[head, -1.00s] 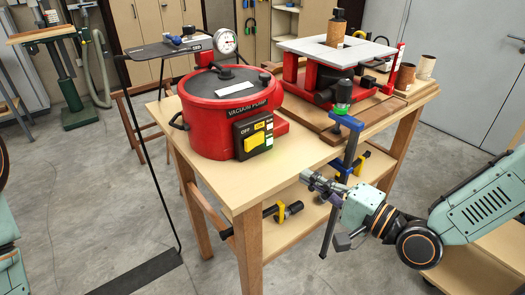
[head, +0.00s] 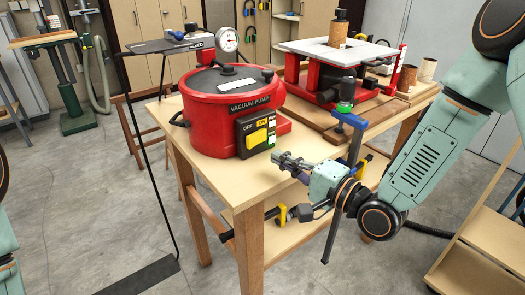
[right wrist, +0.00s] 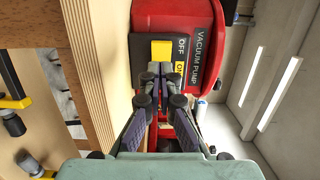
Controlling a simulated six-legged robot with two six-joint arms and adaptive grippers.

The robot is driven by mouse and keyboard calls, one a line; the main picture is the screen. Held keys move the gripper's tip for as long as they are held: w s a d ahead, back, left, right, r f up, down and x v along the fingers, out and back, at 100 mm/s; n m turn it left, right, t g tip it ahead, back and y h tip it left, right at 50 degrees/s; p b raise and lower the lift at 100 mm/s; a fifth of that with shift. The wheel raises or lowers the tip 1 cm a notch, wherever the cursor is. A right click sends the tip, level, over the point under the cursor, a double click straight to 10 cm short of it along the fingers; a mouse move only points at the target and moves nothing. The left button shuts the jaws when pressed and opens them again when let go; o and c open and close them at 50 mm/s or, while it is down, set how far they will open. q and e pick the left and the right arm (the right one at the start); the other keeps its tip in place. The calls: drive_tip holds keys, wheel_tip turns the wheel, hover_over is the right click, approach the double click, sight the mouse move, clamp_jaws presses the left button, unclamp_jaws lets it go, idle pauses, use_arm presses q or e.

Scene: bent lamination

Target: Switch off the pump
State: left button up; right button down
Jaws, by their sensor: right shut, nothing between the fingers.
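The red vacuum pump (head: 215,120) stands on the wooden bench. In the right wrist view the yellow rocker (right wrist: 161,50) lies straight beyond my fingertips. My right gripper (head: 280,158) is shut and empty, just in front of and to the right of the panel, apparently short of touching it. It also shows in the right wrist view (right wrist: 155,72). Of my left arm only a sliver shows at the left edge; its gripper is out of view.
A red machine with a white table (head: 335,50) stands at the back right. The bench's front right top is clear.

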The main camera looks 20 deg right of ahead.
sight(253, 144)
drive_tip(key=shift+w+a+f, duration=0.1)
drive_tip(key=shift+w+a, duration=0.05)
drive_tip(key=shift+w, duration=0.3)
drive_tip(key=shift+w+a+f, duration=0.1)
drive_tip(key=shift+w, duration=0.35)
drive_tip(key=shift+x, duration=2)
drive_tip(key=shift+w+r, duration=0.1)
drive_tip(key=shift+w, duration=0.05)
drive_tip(key=shift+a, duration=0.2)
drive_tip(key=shift+w+a+r, duration=0.1)
drive_tip(key=shift+w+a, duration=0.05)
drive_tip(key=shift+a, duration=0.05)
